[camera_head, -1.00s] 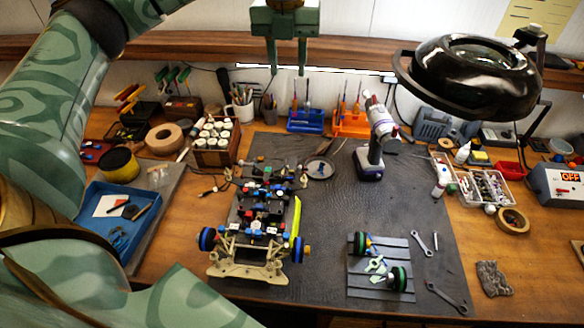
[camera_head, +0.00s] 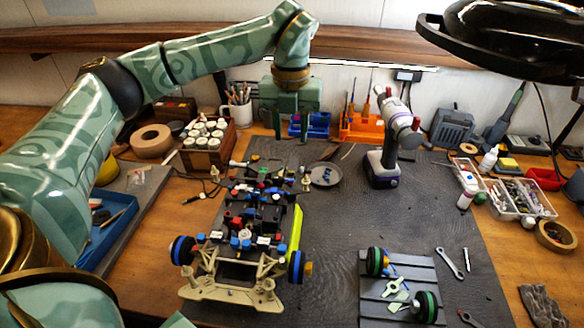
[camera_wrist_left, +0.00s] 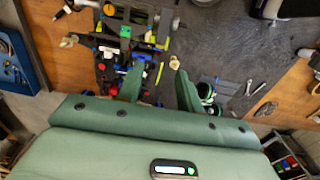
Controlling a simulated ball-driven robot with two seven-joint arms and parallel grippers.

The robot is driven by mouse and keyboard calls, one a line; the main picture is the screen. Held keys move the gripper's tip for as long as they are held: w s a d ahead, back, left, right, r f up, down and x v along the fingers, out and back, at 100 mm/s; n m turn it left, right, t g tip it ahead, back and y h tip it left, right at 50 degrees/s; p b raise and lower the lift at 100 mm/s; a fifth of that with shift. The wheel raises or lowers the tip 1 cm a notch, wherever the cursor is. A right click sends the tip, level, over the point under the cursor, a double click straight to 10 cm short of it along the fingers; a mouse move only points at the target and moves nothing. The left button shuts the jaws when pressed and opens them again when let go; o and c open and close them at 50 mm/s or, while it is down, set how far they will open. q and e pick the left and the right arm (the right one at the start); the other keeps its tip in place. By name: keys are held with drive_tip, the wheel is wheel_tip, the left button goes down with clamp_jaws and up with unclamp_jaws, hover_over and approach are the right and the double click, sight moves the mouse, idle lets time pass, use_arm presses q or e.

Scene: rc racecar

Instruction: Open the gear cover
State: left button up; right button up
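The RC car chassis (camera_head: 232,270) stands on the dark mat, with red, blue and black parts along its top and blue-rimmed wheels at its near end. I cannot single out the gear cover among these small parts. The car also shows in the left wrist view (camera_wrist_left: 112,52), in its upper left. My left gripper (camera_head: 290,136) hangs fingers down beyond the car's far end, above the back of the mat. In the left wrist view its two fingers (camera_wrist_left: 156,72) are apart with nothing between them. My right gripper is in no view.
A cordless drill (camera_head: 384,165) stands right of the left gripper, and a round grey dish (camera_head: 324,181) lies near it. A grey slatted tray (camera_head: 372,308) with wheels lies at front right. A dark lamp head (camera_head: 500,45) overhangs the upper right. The mat's middle right is clear.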

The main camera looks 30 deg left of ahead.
sight(291, 172)
use_arm(q)
wheel_tip(291, 172, down, 10)
drive_tip(key=shift+w+r+b, duration=0.1)
drive_tip(key=shift+r+b, duration=0.1)
drive_tip(key=shift+b, duration=0.7)
drive_tip(key=shift+r, duration=0.1)
clamp_jaws()
